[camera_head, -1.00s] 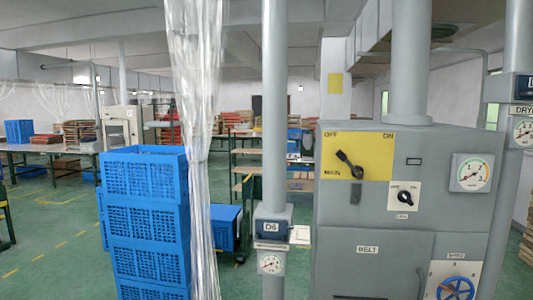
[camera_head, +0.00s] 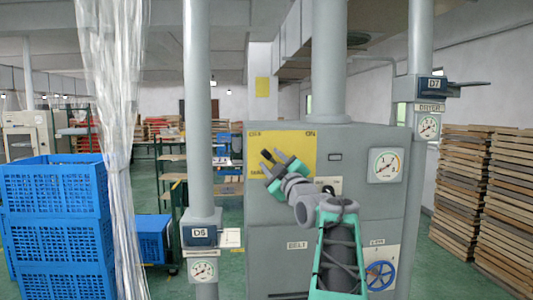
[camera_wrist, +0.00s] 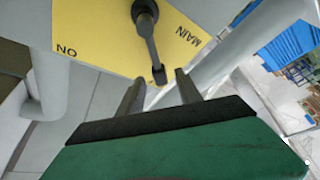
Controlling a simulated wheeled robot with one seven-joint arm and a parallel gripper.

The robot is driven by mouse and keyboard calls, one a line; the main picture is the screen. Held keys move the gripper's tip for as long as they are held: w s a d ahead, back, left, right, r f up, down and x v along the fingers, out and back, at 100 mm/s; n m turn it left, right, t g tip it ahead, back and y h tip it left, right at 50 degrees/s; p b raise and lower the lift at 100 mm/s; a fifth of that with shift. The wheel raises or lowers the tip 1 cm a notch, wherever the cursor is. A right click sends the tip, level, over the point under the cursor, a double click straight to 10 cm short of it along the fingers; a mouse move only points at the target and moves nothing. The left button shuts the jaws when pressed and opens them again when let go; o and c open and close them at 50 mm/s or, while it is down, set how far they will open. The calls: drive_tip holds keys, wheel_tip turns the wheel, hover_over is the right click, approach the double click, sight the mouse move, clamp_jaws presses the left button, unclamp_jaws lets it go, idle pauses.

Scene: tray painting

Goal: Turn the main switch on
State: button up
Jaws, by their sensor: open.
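The main switch is a black lever on a yellow plate (camera_head: 298,141) on the grey machine. In the head view my gripper covers much of the switch. In the wrist view the lever (camera_wrist: 151,42) runs from its round pivot toward my gripper (camera_wrist: 160,78), its tip between the two fingertips or just ahead of them. Contact cannot be told. The lever points toward the OFF corner, away from the ON mark. My gripper (camera_head: 271,158), green with dark fingers, is open in front of the plate.
A smaller switch on a white plate is partly hidden behind my arm. The machine also has a gauge (camera_head: 386,165) and a blue handwheel (camera_head: 379,275). A grey pipe (camera_head: 198,120), plastic curtain and blue crates (camera_head: 60,225) stand left. Wooden trays (camera_head: 462,190) are stacked right.

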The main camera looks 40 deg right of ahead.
sight(269, 156)
drive_tip(key=p+x, duration=0.1)
drive_tip(key=x, duration=0.3)
drive_tip(key=shift+w+d+r, duration=0.1)
drive_tip(key=shift+w+d, duration=0.1)
drive_tip(key=shift+w, duration=0.1)
drive_tip(key=shift+c, duration=0.3)
clamp_jaws()
idle(0.8)
